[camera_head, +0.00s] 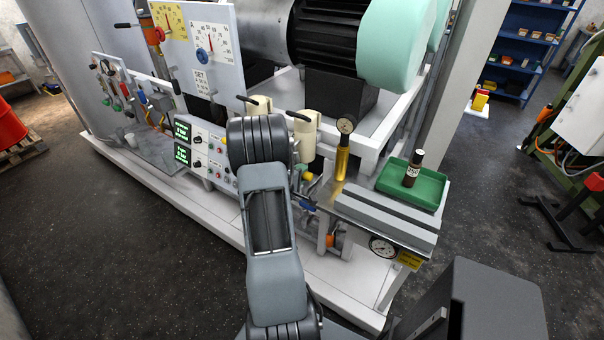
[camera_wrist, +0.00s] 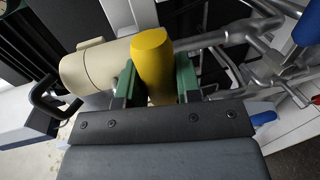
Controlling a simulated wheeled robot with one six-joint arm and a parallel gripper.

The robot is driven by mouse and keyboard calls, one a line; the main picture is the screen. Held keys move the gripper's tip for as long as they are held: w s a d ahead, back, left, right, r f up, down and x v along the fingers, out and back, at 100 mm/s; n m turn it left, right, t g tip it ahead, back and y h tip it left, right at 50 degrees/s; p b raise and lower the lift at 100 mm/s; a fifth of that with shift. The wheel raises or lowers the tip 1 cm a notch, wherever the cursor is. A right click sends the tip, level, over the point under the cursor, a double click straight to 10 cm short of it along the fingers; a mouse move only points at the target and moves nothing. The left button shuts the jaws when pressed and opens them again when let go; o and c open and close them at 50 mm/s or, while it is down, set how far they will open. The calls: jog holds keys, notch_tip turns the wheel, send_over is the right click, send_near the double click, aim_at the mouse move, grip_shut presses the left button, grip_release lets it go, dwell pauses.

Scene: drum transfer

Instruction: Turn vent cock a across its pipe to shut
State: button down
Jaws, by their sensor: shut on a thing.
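A yellow handle (camera_wrist: 153,55) stands between the two green fingers of my gripper (camera_wrist: 156,82) in the wrist view, and the gripper is shut on it. I take it for the handle of vent cock a, but no label shows. Grey metal pipework (camera_wrist: 225,40) runs beside it to the right. The handle's lower end and its joint to the pipe are hidden, so I cannot tell its angle to the pipe. In the head view a small yellow part (camera_head: 308,176) shows just right of my arm, which hides most of my gripper.
A cream cylinder (camera_wrist: 98,66) with a black handle is close left of the gripper. Blue handles (camera_wrist: 308,27) sit near the pipes at right. In the head view, a brass gauge fitting (camera_head: 343,160) and a green tray (camera_head: 425,186) with a dark bottle stand to the right.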

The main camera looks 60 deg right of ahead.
jog(key=c, duration=0.8)
grip_release()
jog(key=v, duration=1.4)
jog(key=shift+b, duration=0.3)
jog(key=shift+d+r, duration=0.1)
jog(key=shift+d, duration=0.05)
